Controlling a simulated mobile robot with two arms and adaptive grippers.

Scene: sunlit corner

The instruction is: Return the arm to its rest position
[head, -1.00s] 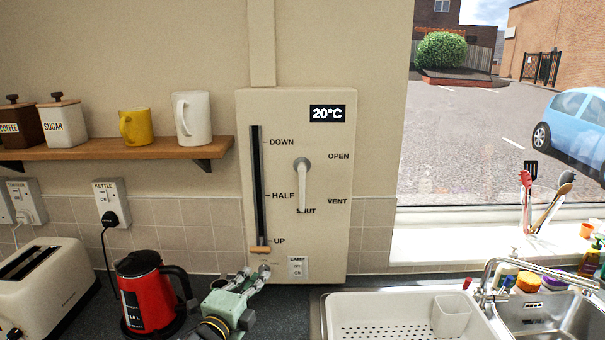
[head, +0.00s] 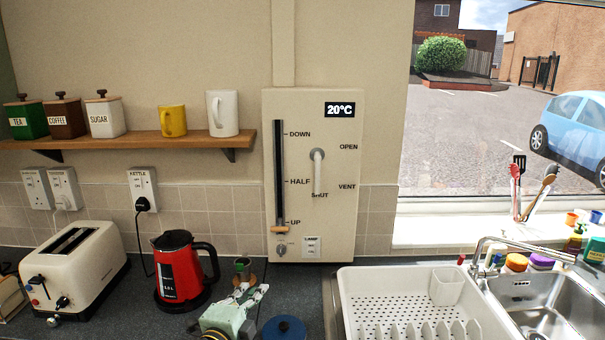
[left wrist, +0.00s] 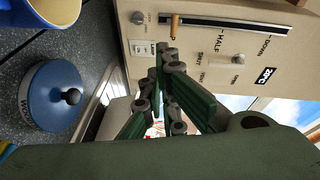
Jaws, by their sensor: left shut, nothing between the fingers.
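My left gripper (head: 253,292) is low in the head view, over the dark counter and below the wall panel. It is shut with nothing in it. In the left wrist view its green fingers (left wrist: 168,85) are together, apart from the panel behind them. The cream wall panel (head: 340,235) has a vertical slider whose orange handle (head: 281,229) stands at UP. Its grey lever (head: 318,168) points down toward SHUT, and the display reads 20°C. The panel also shows in the left wrist view (left wrist: 200,65). My right gripper is not in view.
A red kettle (head: 180,270) stands left of the gripper, with a cream toaster (head: 75,270) farther left. A blue-lidded pot (head: 284,328) is close on the gripper's right. A white draining rack (head: 385,300) and the sink (head: 545,300) lie right. A shelf (head: 110,143) holds mugs and canisters.

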